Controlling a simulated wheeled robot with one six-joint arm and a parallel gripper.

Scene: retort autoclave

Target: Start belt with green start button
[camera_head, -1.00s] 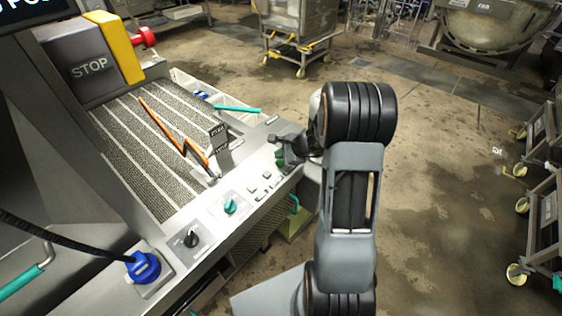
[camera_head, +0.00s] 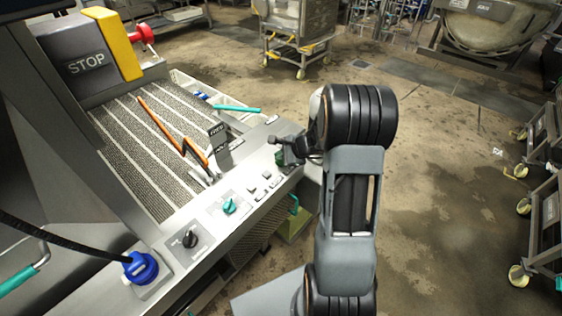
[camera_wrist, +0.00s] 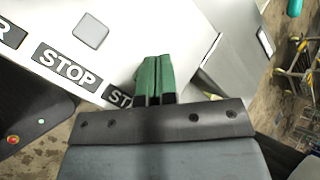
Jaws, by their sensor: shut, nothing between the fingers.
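The belt's control panel (camera_head: 215,210) is a sloped grey strip along the belt's near side. My gripper (camera_head: 280,160) is over its far right end, with the wrist bent down toward it. In the wrist view, the two green fingers (camera_wrist: 154,60) are shut together with nothing between them, in front of the white panel (camera_wrist: 170,25). A label starting with "STA" (camera_wrist: 118,96) is partly hidden beside the fingers. A grey square button (camera_wrist: 90,31) sits near a "STOP" label (camera_wrist: 66,68). I cannot make out the green start button; my fingers may cover it. Contact cannot be told.
Wheeled carts (camera_head: 545,215) stand at right. The floor (camera_head: 440,150) between is clear.

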